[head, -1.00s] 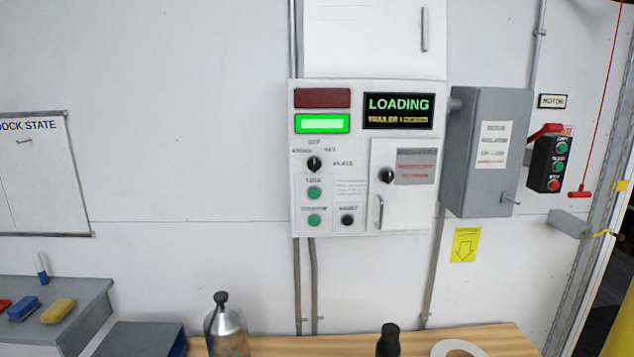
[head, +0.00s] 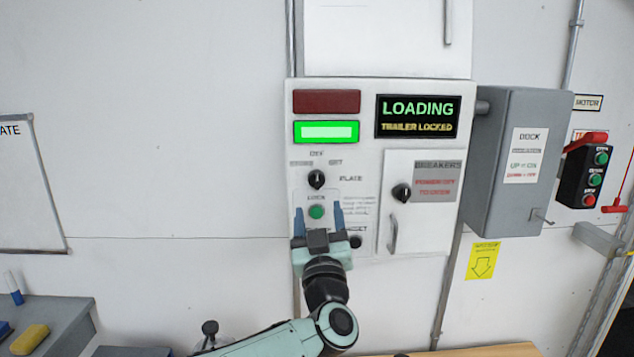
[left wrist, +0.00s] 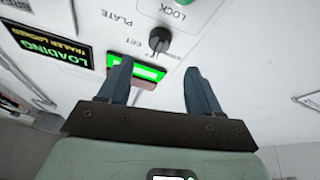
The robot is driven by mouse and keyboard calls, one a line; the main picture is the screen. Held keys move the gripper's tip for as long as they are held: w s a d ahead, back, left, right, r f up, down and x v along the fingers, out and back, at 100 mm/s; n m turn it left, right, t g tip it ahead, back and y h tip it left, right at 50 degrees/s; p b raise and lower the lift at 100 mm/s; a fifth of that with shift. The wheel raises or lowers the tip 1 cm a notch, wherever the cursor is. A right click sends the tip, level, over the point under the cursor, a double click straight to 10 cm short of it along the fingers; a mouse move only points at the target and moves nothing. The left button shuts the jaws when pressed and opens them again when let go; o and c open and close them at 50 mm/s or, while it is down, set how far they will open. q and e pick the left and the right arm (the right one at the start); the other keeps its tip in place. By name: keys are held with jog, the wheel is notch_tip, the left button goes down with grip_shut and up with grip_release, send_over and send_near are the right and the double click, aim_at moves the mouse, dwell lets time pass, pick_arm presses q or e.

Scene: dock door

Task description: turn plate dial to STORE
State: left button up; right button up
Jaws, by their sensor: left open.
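The plate dial (head: 317,179) is a black knob on the white control panel, beside the word PLATE, with small position labels above it. Its pointer looks roughly upward, but I cannot tell its exact setting. It also shows in the left wrist view (left wrist: 160,40), just beyond my fingertips. My left gripper (head: 318,212) is open with blue fingers, in front of the panel and just below the dial in the head view. In the left wrist view the gripper (left wrist: 156,68) has nothing between its fingers, and the dial appears apart from them. My right gripper is not in view.
The display (head: 417,117) reads LOADING, TRAILER LOCKED, beside a lit green lamp (head: 326,132). A green button (head: 316,212) lies under the dial. A breaker door with a black knob (head: 402,193) and a grey box (head: 510,163) stand to the right.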

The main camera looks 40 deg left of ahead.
aim_at(317, 186)
pick_arm(q)
jog(key=p+x, duration=0.2)
jog(key=x, duration=0.5)
jog(key=shift+d, duration=0.1)
jog(key=shift+w+a+r, duration=0.15)
jog(key=shift+w+a, duration=0.3)
jog(key=shift+w, duration=0.1)
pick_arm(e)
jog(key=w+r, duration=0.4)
pick_arm(q)
jog(key=shift+s, duration=0.1)
jog(key=shift+c, duration=0.6)
jog(key=c, duration=0.9)
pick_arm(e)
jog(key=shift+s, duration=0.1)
